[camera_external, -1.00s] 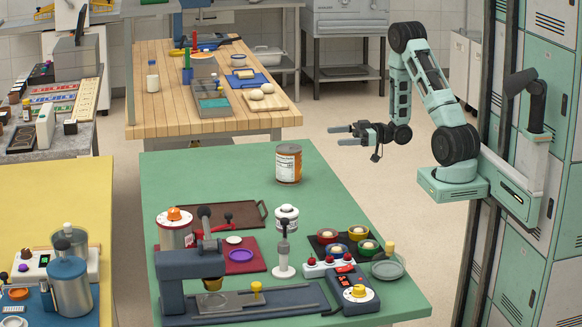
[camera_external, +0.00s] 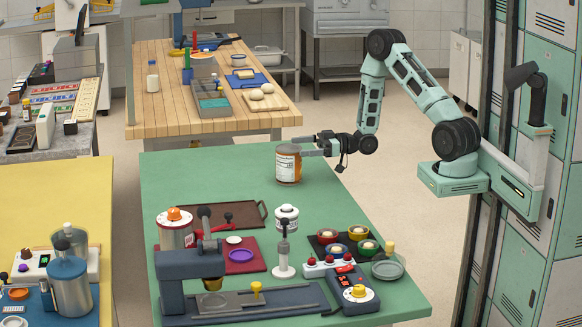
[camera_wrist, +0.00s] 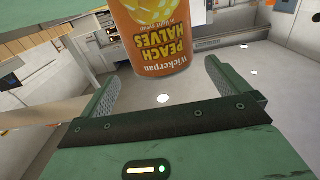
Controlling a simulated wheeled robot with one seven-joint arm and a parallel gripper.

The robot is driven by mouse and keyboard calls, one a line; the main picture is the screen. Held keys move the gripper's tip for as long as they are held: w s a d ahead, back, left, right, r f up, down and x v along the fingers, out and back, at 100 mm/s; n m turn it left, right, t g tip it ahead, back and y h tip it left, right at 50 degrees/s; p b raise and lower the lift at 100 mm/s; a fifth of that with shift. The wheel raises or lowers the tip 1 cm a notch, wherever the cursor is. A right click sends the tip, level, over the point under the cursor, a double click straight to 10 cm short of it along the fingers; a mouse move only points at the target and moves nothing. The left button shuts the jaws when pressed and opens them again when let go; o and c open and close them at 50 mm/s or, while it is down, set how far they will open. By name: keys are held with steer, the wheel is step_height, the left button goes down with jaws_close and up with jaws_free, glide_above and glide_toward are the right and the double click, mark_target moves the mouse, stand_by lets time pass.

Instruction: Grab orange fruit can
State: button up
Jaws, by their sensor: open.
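The orange fruit can (camera_external: 288,166) stands upright near the far right edge of the green table (camera_external: 190,180). It has an orange and white label and a metal rim. In the wrist view the can (camera_wrist: 160,38) appears upside down, with "PEACH HALVES" on its label. My gripper (camera_external: 305,146) is at the can's upper right side, its fingers reaching toward it. In the wrist view my gripper (camera_wrist: 160,78) is open, and the can shows beyond and between the fingertips. Contact cannot be told.
A wooden table (camera_external: 180,95) is behind. The green surface left of the can is clear.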

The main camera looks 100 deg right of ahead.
mark_target(289, 148)
steer(key=w, duration=0.2)
steer(key=w+p, duration=0.1)
steer(key=w, duration=0.2)
steer(key=shift+w+a+f, duration=0.1)
steer(key=shift+w+a, duration=0.05)
steer(key=shift+a, duration=0.05)
steer(key=c, duration=2)
